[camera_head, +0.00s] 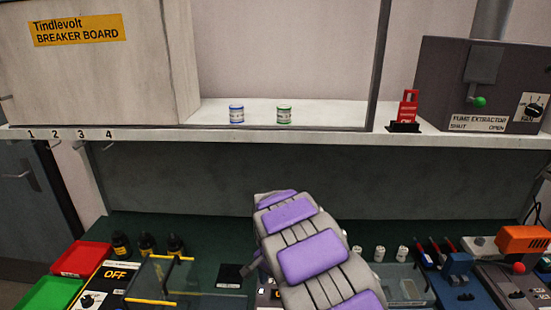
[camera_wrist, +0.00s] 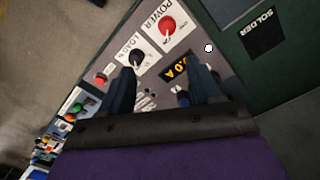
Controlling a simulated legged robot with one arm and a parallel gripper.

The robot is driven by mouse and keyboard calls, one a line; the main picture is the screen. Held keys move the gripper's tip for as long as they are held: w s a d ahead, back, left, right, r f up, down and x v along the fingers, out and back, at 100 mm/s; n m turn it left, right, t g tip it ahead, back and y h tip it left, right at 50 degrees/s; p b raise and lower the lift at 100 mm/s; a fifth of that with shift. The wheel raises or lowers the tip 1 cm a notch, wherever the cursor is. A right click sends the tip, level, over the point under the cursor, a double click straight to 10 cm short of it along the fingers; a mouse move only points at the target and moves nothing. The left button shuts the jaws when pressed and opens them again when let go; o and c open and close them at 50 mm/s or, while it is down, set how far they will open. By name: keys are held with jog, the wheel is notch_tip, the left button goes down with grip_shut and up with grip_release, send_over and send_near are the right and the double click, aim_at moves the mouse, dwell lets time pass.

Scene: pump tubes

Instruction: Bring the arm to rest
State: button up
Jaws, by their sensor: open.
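My arm (camera_head: 310,255), grey with purple pads, rises from the bottom edge of the head view over the green bench. Its far end hides my gripper there. In the wrist view my gripper (camera_wrist: 163,82) has its two dark fingers apart, with nothing between them. Beyond the fingers is a grey control panel (camera_wrist: 200,55) with a red POWER knob (camera_wrist: 167,25), a black LOAD knob (camera_wrist: 136,57) and an orange readout (camera_wrist: 181,69). I cannot tell whether the fingers touch the panel.
A shelf (camera_head: 250,137) with two small cans crosses behind the arm. Red (camera_head: 82,259) and green (camera_head: 50,295) trays, dark bottles and a clear guard (camera_head: 165,280) stand left. White tubs, a blue device (camera_head: 458,270) and an orange tool (camera_head: 522,239) stand right.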

jog(key=s+d+r+n+b, duration=0.1)
jog(key=s+d+r, duration=0.45)
jog(key=s, duration=0.25)
jog(key=s+d+r+n, duration=0.1)
jog(key=s+d+r, duration=0.4)
jog(key=s+d, duration=0.25)
jog(key=s+d+n+g+b, duration=0.1)
jog(key=s+n, duration=0.4)
jog(key=s, duration=1.8)
jog(key=shift+s+d+g, duration=0.3)
jog(key=shift+d+g, duration=0.1)
jog(key=shift+d, duration=0.25)
jog(key=shift+c, duration=0.3)
